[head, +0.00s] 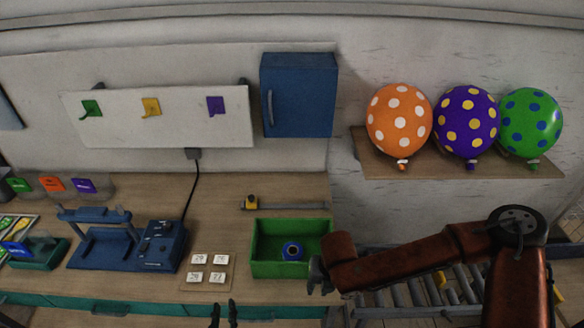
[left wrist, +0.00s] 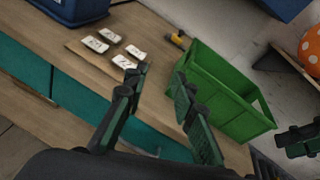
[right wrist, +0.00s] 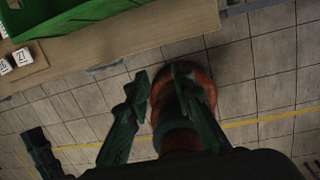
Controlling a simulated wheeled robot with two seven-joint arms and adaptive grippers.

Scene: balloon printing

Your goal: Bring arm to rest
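My left gripper (head: 223,312) shows at the bottom edge of the head view, in front of the bench. In the left wrist view its two fingers (left wrist: 158,88) stand apart with nothing between them. My right arm, red-brown, bends in from the right, and its gripper (head: 317,276) hangs by the near right corner of the green bin (head: 262,272). In the right wrist view the right gripper's fingers (right wrist: 160,76) are apart and empty, pointing over the tiled floor. The right fingers are mostly hidden in the head view.
Orange, purple and green dotted balloons (head: 399,120) sit on a wall shelf (head: 440,172). A roller rack (head: 440,290) lies behind my right arm.

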